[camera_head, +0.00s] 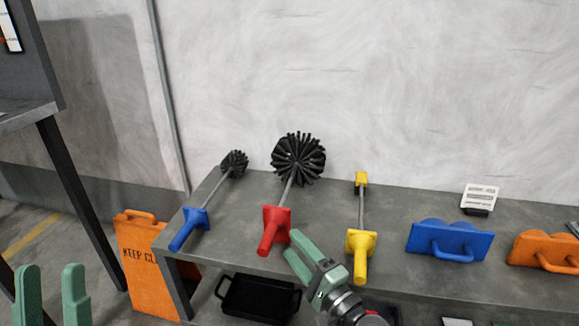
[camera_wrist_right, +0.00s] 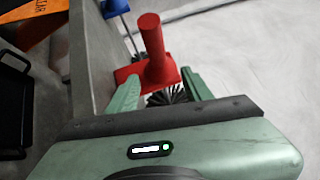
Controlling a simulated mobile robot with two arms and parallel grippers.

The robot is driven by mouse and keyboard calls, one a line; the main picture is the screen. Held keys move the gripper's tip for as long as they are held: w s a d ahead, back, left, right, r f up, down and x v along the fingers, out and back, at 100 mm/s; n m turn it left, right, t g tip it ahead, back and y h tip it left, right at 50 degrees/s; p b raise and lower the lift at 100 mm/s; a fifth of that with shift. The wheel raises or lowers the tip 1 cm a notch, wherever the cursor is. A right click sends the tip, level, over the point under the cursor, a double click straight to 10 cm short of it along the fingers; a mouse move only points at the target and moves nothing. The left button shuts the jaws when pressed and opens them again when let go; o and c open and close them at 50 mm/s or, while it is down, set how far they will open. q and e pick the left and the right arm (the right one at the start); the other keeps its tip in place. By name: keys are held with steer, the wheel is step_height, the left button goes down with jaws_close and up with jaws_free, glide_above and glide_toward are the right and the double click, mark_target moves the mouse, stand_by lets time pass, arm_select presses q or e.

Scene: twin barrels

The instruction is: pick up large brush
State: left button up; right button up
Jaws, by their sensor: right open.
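The large brush has a red handle and square guard (camera_head: 276,218), a grey shaft and a big round black bristle head (camera_head: 299,158). It lies on the grey table with its handle toward the front edge. My right gripper (camera_head: 297,246) is open just right of the red handle in the head view. In the right wrist view the red handle (camera_wrist_right: 152,45) stands ahead between the directions of the two spread green fingers (camera_wrist_right: 160,80), and part of the black bristles shows beyond; contact cannot be told. My left gripper (camera_head: 51,290) is open and empty at the lower left.
A smaller blue-handled brush (camera_head: 190,229) lies left of it, a yellow-handled tool (camera_head: 361,243) right. Blue (camera_head: 450,241) and orange (camera_head: 543,250) handled blocks sit further right. A black tray (camera_head: 258,299) is below the tabletop; an orange sign (camera_head: 140,265) stands left.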

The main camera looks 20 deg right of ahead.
mark_target(276, 229)
steer(key=x, duration=0.2)
steer(key=shift+w+a+r+p, duration=0.2)
steer(key=shift+w+p, duration=0.05)
steer(key=shift+p, duration=0.15)
steer(key=x, duration=0.3)
steer(key=shift+w+a+p, duration=0.25)
steer(key=shift+a+p, duration=0.1)
steer(key=shift+p, duration=0.05)
steer(key=shift+w, duration=0.45)
arm_select(q)
steer(key=w+f+g+y, duration=0.1)
steer(key=w+f+g, duration=0.3)
steer(key=w+f, duration=0.1)
steer(key=shift+d+f+y, duration=0.2)
steer(key=shift+d+y, duration=0.15)
steer(key=shift+y, duration=0.05)
arm_select(e)
jaws_close()
